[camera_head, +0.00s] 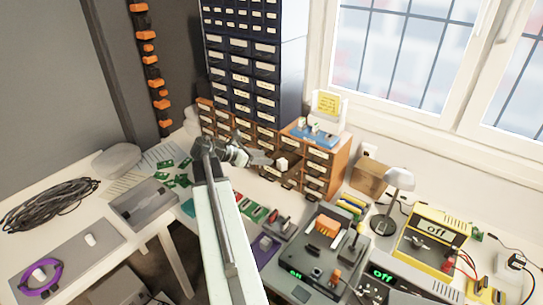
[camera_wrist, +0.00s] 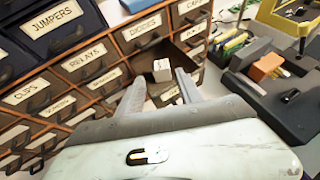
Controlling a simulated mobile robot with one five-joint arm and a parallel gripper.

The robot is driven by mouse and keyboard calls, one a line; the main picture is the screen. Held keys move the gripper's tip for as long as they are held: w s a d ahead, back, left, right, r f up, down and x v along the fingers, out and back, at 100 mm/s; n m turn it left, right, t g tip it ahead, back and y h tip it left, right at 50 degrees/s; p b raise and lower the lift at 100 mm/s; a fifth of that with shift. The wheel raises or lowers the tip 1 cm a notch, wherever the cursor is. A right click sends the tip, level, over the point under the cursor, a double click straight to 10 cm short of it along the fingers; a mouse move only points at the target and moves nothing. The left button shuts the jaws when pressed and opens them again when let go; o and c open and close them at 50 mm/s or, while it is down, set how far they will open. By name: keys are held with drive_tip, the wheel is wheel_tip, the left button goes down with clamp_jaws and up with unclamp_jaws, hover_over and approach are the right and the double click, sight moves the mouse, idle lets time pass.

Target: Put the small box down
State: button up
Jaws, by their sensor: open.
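A small white box (camera_head: 283,163) sits at a pulled-out drawer (camera_head: 270,172) of the wooden drawer cabinet (camera_head: 318,168). In the wrist view the small box (camera_wrist: 162,70) shows just beyond and between my fingertips, with the drawer's dark inside behind it. My gripper (camera_wrist: 160,82) is open, with a clear gap between its two fingers. In the head view my gripper (camera_head: 262,160) reaches to the left side of the box. I cannot tell whether the box touches a finger or what lies under it.
Labelled drawers (camera_wrist: 92,62) surround the open one. A blue tray (camera_head: 315,136) with small items stands on top of the cabinet. Electronics (camera_head: 322,250), a lamp (camera_head: 398,180) and a brown carton (camera_head: 369,177) stand to the right. Green boards (camera_head: 182,181) lie to the left.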

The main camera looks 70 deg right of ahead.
drive_tip(key=v, duration=0.3)
drive_tip(key=shift+a+p, duration=0.1)
drive_tip(key=shift+p, duration=0.3)
drive_tip(key=w+a+f+m+t+y, duration=0.2)
drive_tip(key=w+a+f, duration=0.1)
drive_tip(key=w+a, duration=0.55)
drive_tip(key=w+a+f+m+t+y, duration=0.15)
drive_tip(key=w+a+f, duration=0.35)
drive_tip(key=a, duration=0.7)
drive_tip(key=w+a+f+m+t+y, duration=0.1)
drive_tip(key=w+a+f+m+t, duration=0.15)
drive_tip(key=w+a, duration=0.7)
drive_tip(key=w+a+f+m+t+y, duration=0.1)
drive_tip(key=a+m+y, duration=0.3)
drive_tip(key=a, duration=2.6)
drive_tip(key=shift+w+a+f+m+y, duration=0.2)
drive_tip(key=shift+w+f+m+y, duration=0.15)
drive_tip(key=shift+y, duration=0.3)
drive_tip(key=shift+s, duration=0.1)
